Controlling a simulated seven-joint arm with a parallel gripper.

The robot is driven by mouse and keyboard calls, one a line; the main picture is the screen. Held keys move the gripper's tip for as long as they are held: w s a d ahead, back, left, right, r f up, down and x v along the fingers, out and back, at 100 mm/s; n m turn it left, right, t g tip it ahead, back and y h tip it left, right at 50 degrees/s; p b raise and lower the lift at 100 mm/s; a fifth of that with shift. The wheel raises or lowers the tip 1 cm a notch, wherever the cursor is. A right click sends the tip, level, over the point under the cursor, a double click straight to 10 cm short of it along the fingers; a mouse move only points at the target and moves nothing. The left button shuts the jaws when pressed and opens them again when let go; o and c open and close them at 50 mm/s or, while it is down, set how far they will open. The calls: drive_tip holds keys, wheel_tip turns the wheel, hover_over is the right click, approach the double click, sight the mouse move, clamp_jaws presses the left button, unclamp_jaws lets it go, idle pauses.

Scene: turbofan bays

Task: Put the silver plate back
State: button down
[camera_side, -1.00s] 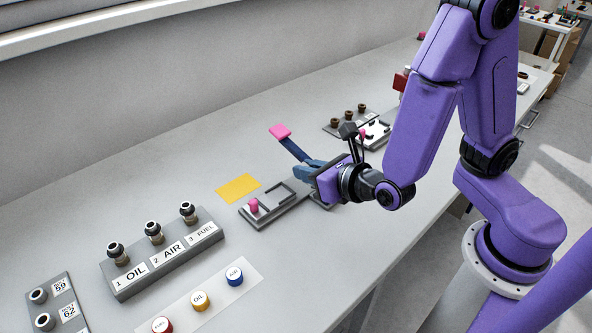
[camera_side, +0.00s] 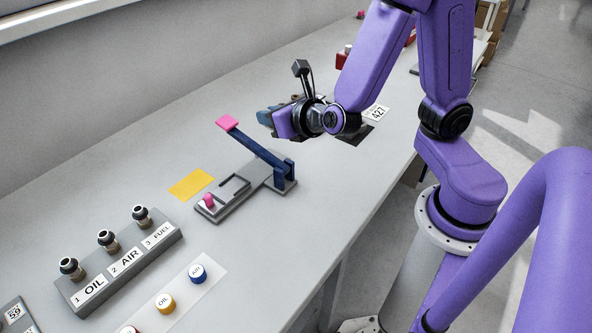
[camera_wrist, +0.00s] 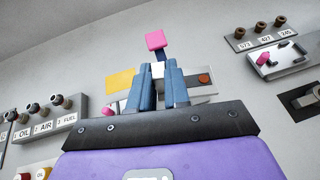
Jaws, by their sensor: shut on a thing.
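The fixture has a pink knob (camera_side: 209,200) and a dark blue lever (camera_side: 255,150). The lever is tilted up, with a pink pad (camera_side: 227,123) at its end.
A yellow sheet (camera_side: 191,185) lies left of the fixture. The OIL, AIR and FUEL block (camera_side: 120,262) stands at front left. In the wrist view, a rack with brown fittings (camera_wrist: 259,32) and a tray with a pink knob (camera_wrist: 290,62) are at upper right.

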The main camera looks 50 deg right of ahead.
drive_tip(key=w+d+r+m+h, duration=0.1)
drive_tip(key=w+d+r+h, duration=0.2)
drive_tip(key=d, duration=0.4)
drive_tip(key=m+g+h, duration=0.3)
drive_tip(key=m+h, duration=0.1)
drive_tip(key=m, duration=0.2)
hover_over(180, 189)
wheel_tip(180, 189, down, 13)
drive_tip(key=shift+f, duration=3.4)
drive_tip(key=shift+f, duration=0.7)
drive_tip(key=c, duration=1)
unclamp_jaws()
